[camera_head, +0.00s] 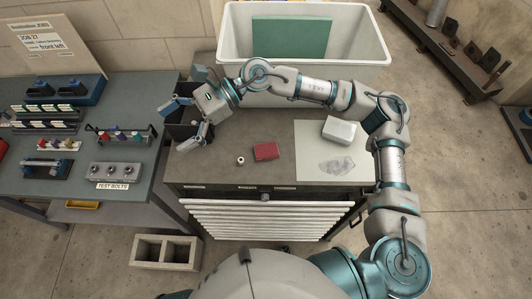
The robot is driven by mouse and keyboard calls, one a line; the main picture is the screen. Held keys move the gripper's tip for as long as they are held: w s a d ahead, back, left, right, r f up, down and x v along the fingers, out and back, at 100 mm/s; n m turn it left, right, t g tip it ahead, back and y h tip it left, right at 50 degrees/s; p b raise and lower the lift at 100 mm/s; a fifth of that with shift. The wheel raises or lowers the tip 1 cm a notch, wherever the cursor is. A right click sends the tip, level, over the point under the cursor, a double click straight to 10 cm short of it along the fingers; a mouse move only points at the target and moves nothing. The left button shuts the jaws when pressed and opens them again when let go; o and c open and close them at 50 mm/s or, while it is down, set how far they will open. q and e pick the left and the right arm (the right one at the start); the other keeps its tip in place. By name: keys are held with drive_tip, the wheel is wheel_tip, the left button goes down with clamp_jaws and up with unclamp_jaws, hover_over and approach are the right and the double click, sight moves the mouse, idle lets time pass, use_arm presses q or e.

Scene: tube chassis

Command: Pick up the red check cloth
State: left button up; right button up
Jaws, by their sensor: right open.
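A small folded red cloth (266,151) lies on the dark top of the drawer cabinet (230,171); its check pattern is too small to make out. My right gripper (174,127) reaches in from the right over the back of the cabinet, with its fingers spread apart and pointing left. It is open and empty, up and to the left of the cloth, apart from it. The gripper is over or near a dark bin (187,130) at the cabinet's left side. My left gripper is not in view.
A small white roll (240,160) sits left of the cloth. A pale sheet (310,165) with a white block (339,131) and a grey rag (337,165) lies to the right. A large white tub (345,75) stands behind. A workbench (150,135) with fixtures stands left.

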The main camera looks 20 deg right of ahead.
drive_tip(key=w+d+f+n+h, duration=0.1)
drive_tip(key=d+f+n+h, duration=0.35)
drive_tip(key=f, duration=0.25)
drive_tip(key=n+t+h, duration=0.4)
drive_tip(key=n+h, duration=0.5)
drive_tip(key=h, duration=0.1)
hover_over(267, 150)
drive_tip(key=f, duration=1.9)
drive_tip(key=shift+w+a+f, duration=0.1)
drive_tip(key=shift+w+f, duration=0.05)
drive_tip(key=shift+w, duration=0.1)
drive_tip(key=shift+s+f+p, duration=0.15)
drive_tip(key=shift+f+p, duration=0.4)
drive_tip(key=shift+f, duration=2.65)
drive_tip(key=c, duration=1)
drive_tip(key=shift+r, duration=0.15)
